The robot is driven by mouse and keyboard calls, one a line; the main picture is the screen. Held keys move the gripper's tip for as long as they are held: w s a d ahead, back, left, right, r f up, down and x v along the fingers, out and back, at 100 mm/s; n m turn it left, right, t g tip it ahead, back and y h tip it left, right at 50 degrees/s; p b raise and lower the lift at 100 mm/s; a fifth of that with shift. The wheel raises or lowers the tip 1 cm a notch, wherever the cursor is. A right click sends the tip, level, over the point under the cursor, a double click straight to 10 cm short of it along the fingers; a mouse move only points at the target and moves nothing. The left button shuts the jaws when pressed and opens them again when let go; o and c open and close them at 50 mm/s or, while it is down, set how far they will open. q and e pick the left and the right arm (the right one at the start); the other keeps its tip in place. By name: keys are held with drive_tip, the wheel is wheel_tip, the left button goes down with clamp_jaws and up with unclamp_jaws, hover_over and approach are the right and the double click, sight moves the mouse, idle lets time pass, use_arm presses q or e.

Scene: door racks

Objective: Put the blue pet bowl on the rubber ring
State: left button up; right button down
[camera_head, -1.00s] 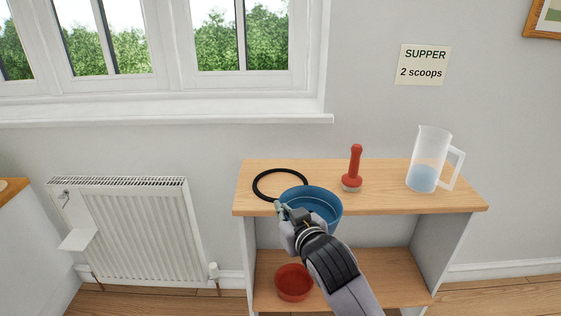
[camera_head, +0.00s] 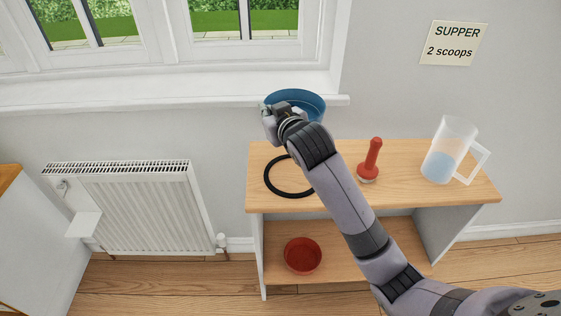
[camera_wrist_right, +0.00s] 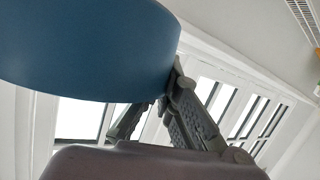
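The blue pet bowl (camera_head: 308,103) is held up in the air at the wall side of the shelf unit, just under the window sill in the head view. My right gripper (camera_head: 272,112) is shut on its rim at the near left side. In the right wrist view the bowl (camera_wrist_right: 90,50) fills the upper left, with the gripper fingers (camera_wrist_right: 165,100) against it. The black rubber ring (camera_head: 267,181) lies flat on the left part of the top board, apart from the bowl; my right arm covers its right edge. My left gripper is not in view.
A red-handled tool (camera_head: 371,162) stands right of the ring on the top board (camera_head: 410,192). A clear jug (camera_head: 448,150) with bluish contents stands at the right end. A red bowl (camera_head: 303,255) sits on the lower shelf. A window sill (camera_head: 170,98) juts out above.

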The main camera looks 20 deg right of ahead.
drive_tip(key=f, duration=1)
drive_tip(key=s+f, duration=0.1)
drive_tip(key=f, duration=0.3)
drive_tip(key=shift+s+f, duration=0.1)
drive_tip(key=shift+f, duration=0.3)
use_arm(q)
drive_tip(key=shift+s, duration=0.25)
use_arm(e)
drive_tip(key=shift+f, duration=2.05)
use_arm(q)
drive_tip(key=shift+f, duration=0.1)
use_arm(e)
drive_tip(key=shift+f, duration=0.1)
drive_tip(key=c, duration=1.8)
unclamp_jaws()
